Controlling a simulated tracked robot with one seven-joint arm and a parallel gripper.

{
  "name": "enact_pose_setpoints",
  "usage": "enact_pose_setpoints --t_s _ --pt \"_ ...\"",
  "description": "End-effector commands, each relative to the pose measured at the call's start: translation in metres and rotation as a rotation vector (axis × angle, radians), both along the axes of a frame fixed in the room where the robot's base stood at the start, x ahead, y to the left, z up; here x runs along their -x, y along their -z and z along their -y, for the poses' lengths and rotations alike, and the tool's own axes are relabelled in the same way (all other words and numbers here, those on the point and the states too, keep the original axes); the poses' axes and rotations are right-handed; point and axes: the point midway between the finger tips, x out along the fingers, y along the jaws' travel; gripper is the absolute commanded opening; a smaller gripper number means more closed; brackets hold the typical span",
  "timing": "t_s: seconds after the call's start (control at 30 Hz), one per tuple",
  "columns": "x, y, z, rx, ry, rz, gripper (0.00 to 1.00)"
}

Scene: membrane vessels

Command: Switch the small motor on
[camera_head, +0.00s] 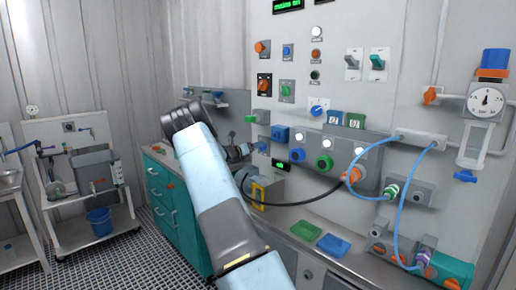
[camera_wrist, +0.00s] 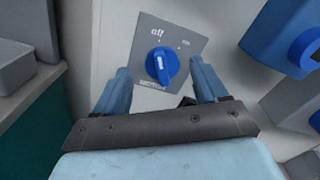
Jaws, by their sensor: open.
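A grey switch plate (camera_wrist: 183,62) with a blue rotary knob (camera_wrist: 161,66) shows in the wrist view. The plate has "off" and "on" marks at its top and a label below the knob that looks like "motor". The white line on the knob points up, roughly toward "off". My gripper (camera_wrist: 160,72) is open. Its two blue fingers are on the left and right of the knob, with gaps visible at both sides; the depth is hard to judge. In the head view I cannot clearly make out this switch or my fingertips.
A large blue part (camera_wrist: 287,35) juts out close to the right of the plate. The head view shows a wall panel with several knobs and switches, a black cable (camera_head: 300,203), blue tubes (camera_head: 398,190), and green and blue trays (camera_head: 333,245) on the bench.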

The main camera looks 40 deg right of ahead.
Motion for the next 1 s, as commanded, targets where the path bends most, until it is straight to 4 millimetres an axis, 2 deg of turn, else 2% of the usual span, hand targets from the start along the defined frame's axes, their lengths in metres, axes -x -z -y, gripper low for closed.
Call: enact_pose_setpoints --t_s 0.2,0.53,1.0 --pt "-0.001 0.001 0.016 0.000 -0.001 -0.001 0.72" --pt "-0.002 0.000 0.017 0.000 -0.001 -0.001 0.71" --pt "-0.002 0.000 0.017 -0.001 -0.002 0.000 0.26"
